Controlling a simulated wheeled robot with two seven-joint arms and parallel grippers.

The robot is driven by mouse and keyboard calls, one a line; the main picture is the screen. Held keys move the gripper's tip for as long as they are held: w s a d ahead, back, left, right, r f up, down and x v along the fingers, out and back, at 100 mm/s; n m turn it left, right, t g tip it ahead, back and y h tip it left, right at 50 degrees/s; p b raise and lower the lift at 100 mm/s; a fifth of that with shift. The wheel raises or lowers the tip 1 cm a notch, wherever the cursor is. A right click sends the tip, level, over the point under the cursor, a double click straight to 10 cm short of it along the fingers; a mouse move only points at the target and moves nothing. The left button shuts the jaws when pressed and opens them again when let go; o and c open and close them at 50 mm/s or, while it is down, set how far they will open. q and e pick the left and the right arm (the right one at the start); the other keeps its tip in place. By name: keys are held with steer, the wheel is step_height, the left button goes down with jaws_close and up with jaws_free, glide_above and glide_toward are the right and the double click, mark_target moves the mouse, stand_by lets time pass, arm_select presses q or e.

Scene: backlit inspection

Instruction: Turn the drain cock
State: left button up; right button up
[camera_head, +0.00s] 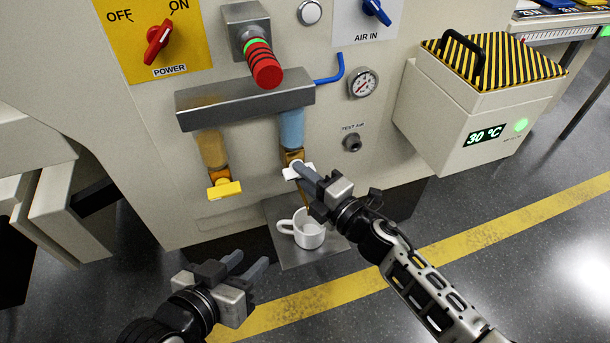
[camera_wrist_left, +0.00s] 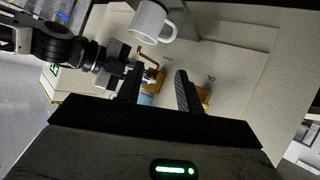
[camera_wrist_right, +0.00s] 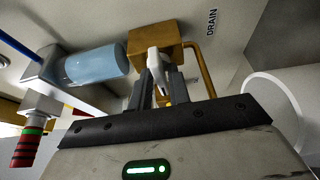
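The drain cock is a brass block (camera_wrist_right: 155,45) with a white lever (camera_wrist_right: 159,62), under the blue bowl; the lever also shows in the head view (camera_head: 290,171). My right gripper (camera_head: 303,172) is at the lever. In the right wrist view its fingers (camera_wrist_right: 161,82) are close together, one on each side of the lever, and appear shut on it. A bent brass pipe (camera_wrist_right: 197,62) leaves the block beside the word DRAIN. A white mug (camera_head: 309,232) stands upright below. My left gripper (camera_head: 247,264) is open and empty, low at front left.
A yellow-handled cock (camera_head: 224,189) hangs under the amber bowl (camera_head: 212,150), left of the blue bowl (camera_head: 291,128). The mug stands on a grey plate (camera_head: 303,259).

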jaws_close()
